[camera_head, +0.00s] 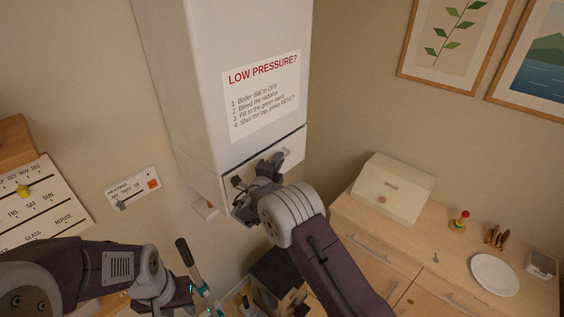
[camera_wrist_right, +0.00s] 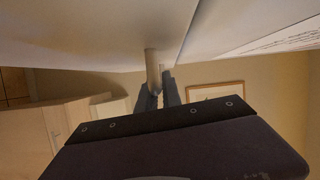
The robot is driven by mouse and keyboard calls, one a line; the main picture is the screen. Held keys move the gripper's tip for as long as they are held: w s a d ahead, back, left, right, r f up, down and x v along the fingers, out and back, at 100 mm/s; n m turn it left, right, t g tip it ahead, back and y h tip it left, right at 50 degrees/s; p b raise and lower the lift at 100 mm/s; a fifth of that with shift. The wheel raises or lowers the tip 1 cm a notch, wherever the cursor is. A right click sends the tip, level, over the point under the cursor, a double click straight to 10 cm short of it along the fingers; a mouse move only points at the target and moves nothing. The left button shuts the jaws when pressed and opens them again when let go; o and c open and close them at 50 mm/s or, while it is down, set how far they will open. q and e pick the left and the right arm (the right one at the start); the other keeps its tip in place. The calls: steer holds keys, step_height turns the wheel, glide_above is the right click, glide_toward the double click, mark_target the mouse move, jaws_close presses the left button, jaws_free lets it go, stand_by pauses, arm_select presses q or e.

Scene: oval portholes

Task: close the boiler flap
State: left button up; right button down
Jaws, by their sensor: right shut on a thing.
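The boiler (camera_head: 215,60) is a tall white cabinet with a LOW PRESSURE notice on its front. Its flap (camera_head: 228,186) is the white panel low on the front, below a dark seam, and my right gripper partly hides it. My right gripper (camera_head: 262,170) is at the flap's front. In the right wrist view its fingers (camera_wrist_right: 158,98) are shut on a pale bar-like handle (camera_wrist_right: 152,66), beside white panels. My left gripper (camera_head: 192,292) is low at the left, away from the flap, near a dark-handled tool (camera_head: 185,252); its fingers are not clear.
A heating switch panel (camera_head: 133,188) is on the wall left of the boiler. A wooden cabinet (camera_head: 440,262) at the right bears a cream bread box (camera_head: 392,188) and a white plate (camera_head: 495,274). A dark house-shaped object (camera_head: 277,279) stands below my right arm.

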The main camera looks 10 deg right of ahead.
steer(key=shift+w+a, duration=0.15)
steer(key=shift+w, duration=0.05)
steer(key=shift+r, duration=0.1)
stand_by(0.4)
steer(key=c, duration=1.5)
jaws_free()
steer(key=shift+w+a, duration=0.1)
steer(key=shift+w, duration=0.05)
steer(key=b+v, duration=0.4)
steer(key=v, duration=0.5)
